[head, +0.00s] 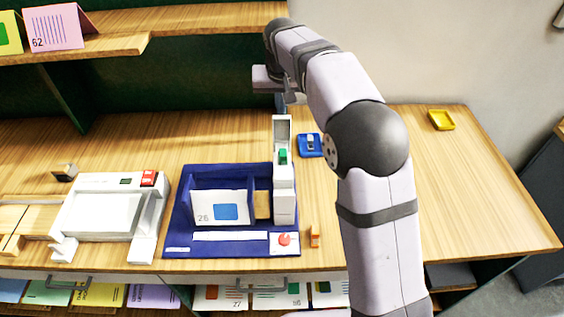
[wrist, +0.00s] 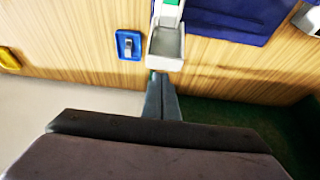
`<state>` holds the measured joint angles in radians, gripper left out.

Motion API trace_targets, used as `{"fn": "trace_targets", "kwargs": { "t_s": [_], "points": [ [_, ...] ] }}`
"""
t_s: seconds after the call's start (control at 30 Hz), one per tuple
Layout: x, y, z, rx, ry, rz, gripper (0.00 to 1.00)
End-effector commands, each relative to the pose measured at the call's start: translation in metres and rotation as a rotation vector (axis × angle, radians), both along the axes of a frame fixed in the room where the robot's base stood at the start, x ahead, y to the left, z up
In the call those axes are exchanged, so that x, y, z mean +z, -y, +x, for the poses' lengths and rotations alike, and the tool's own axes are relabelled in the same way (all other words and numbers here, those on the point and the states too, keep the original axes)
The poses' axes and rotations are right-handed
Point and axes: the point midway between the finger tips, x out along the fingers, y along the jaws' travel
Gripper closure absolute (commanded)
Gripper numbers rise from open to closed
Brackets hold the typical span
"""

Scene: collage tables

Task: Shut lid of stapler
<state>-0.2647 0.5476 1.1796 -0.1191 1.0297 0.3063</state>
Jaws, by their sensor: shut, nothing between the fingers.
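The stapler (head: 284,195) is a long white body at the right side of a blue base. Its light grey, hollow lid (head: 282,130) appears raised at the far end, with a green part beside it. In the wrist view the lid (wrist: 166,48) is at top centre. My gripper (head: 281,102) is just beyond the lid's far end, fingers pointing down. In the wrist view my gripper (wrist: 162,92) has its fingers together and empty, just below the lid's edge. I cannot tell whether they touch the lid.
The blue base (head: 181,225) holds a card (head: 222,207) marked 26 and a red button (head: 284,239). A small blue tray (head: 310,146) lies right of the stapler. A white machine (head: 108,212) stands left. A shelf (head: 190,20) is above at left. The right tabletop is mostly clear.

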Motion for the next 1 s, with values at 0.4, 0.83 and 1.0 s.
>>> {"fn": "trace_targets", "kwargs": {
  "t_s": [0.4, 0.83, 1.0],
  "points": [
    [0.0, 0.0, -0.02, 0.0, -0.003, -0.001, 1.0],
    [0.004, -0.001, -0.038, 0.001, -0.001, 0.0, 1.0],
    [0.005, 0.0, -0.046, 0.001, -0.001, 0.0, 1.0]
  ]
}}
